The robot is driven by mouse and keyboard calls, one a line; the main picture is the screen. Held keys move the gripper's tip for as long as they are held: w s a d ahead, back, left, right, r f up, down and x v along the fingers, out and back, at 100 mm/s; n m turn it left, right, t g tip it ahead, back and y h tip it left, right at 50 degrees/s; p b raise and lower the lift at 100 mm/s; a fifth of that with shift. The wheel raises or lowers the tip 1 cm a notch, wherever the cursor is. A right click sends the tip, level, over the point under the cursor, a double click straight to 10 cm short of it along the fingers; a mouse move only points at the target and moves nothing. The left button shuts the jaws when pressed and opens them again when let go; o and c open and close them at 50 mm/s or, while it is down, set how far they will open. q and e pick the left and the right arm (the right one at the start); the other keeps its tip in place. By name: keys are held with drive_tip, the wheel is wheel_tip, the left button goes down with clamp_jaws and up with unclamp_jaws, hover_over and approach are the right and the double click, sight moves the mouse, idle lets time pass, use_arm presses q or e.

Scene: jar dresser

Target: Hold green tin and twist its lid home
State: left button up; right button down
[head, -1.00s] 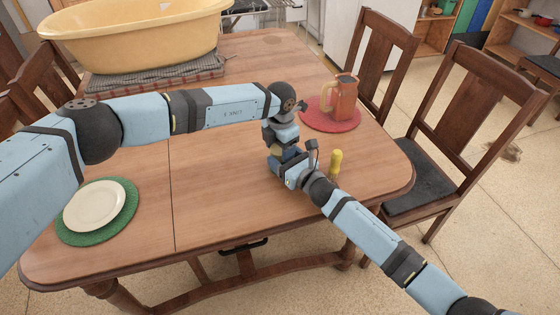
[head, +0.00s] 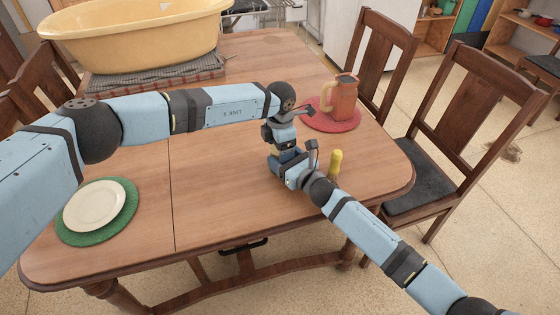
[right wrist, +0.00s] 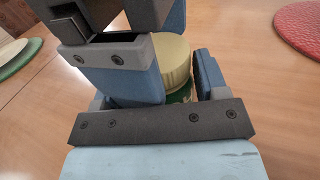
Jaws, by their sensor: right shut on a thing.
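The green tin (right wrist: 181,96) shows in the right wrist view as a small green patch between the fingers of my right gripper (right wrist: 180,84), which is shut on it. The pale gold lid (right wrist: 172,60) sits on top of the tin. My left gripper (right wrist: 120,18) is right above, around the lid's upper left; its fingertips are partly hidden, so its grip on the lid cannot be told. In the head view my right gripper (head: 283,163) and my left gripper (head: 278,140) are stacked together over the table, and they hide the tin and lid.
An orange jug (head: 344,100) stands on a red mat (head: 320,122) close to the right of my grippers. A yellow object (head: 335,162) stands near my right wrist. A plate (head: 94,206) lies on a green mat (head: 127,218). A yellow tub (head: 130,40) is at the back left.

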use_arm(q)
drive_tip(key=shift+r, duration=2.25)
drive_tip(key=shift+c, duration=0.5)
drive_tip(key=shift+r+n, duration=1.7)
drive_tip(key=shift+r, duration=0.1)
drive_tip(key=shift+f, duration=0.1)
drive_tip(key=shift+f, duration=3.95)
